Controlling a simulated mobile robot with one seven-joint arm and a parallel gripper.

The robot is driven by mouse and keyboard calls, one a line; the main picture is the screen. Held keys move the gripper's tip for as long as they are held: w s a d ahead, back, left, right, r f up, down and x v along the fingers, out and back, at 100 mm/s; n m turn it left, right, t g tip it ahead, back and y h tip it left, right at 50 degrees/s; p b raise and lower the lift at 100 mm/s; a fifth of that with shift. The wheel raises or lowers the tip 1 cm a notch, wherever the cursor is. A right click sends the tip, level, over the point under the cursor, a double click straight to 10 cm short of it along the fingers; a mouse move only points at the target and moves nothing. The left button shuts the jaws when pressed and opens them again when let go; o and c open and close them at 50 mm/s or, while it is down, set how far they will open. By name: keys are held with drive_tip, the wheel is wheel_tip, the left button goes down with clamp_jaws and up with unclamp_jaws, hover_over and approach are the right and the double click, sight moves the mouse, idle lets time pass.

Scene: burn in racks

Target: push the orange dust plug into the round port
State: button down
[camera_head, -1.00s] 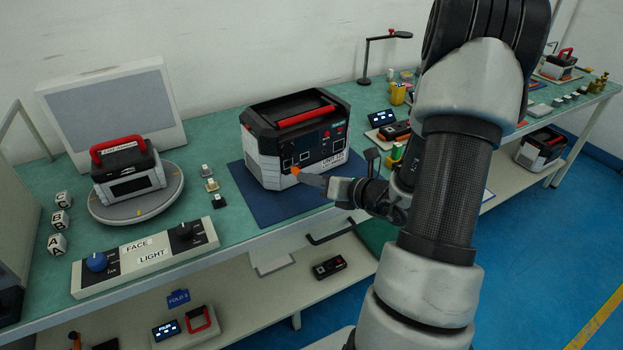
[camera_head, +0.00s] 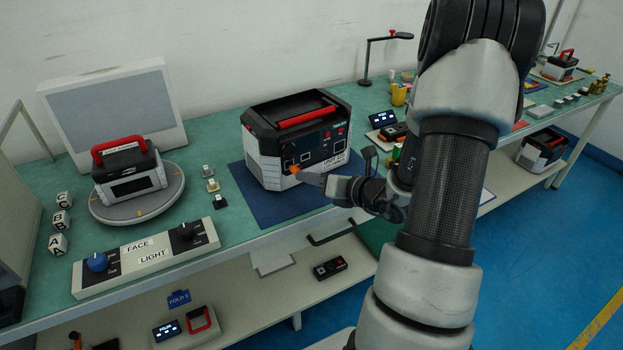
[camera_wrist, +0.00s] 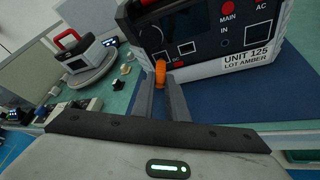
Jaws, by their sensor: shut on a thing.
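The orange dust plug (camera_wrist: 160,72) is between the fingertips of my gripper (camera_wrist: 161,88), which is shut on it. In the head view the plug (camera_head: 294,169) shows as a small orange spot at the lower front of the power unit (camera_head: 325,143). The unit is black and white with a red handle and stands on a blue mat. In the wrist view its panel (camera_wrist: 232,38) carries the labels UNIT 125 and LOT AMBER. The plug is close in front of the panel's lower left, near a DC marking. I cannot tell whether it touches. The round port behind it is not clearly visible.
The blue mat (camera_head: 262,209) has bare room in front of the unit. To the left are small blocks (camera_head: 212,186), a turntable (camera_head: 120,211) with another unit, and a FACE/LIGHT knob box (camera_head: 150,253). A screen (camera_head: 382,118) and cups stand right of the unit.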

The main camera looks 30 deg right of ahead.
drive_tip(key=shift+w+a, duration=0.1)
drive_tip(key=shift+w, duration=0.7)
drive_tip(key=c, duration=1.7)
unclamp_jaws()
drive_tip(key=shift+o, duration=0.2)
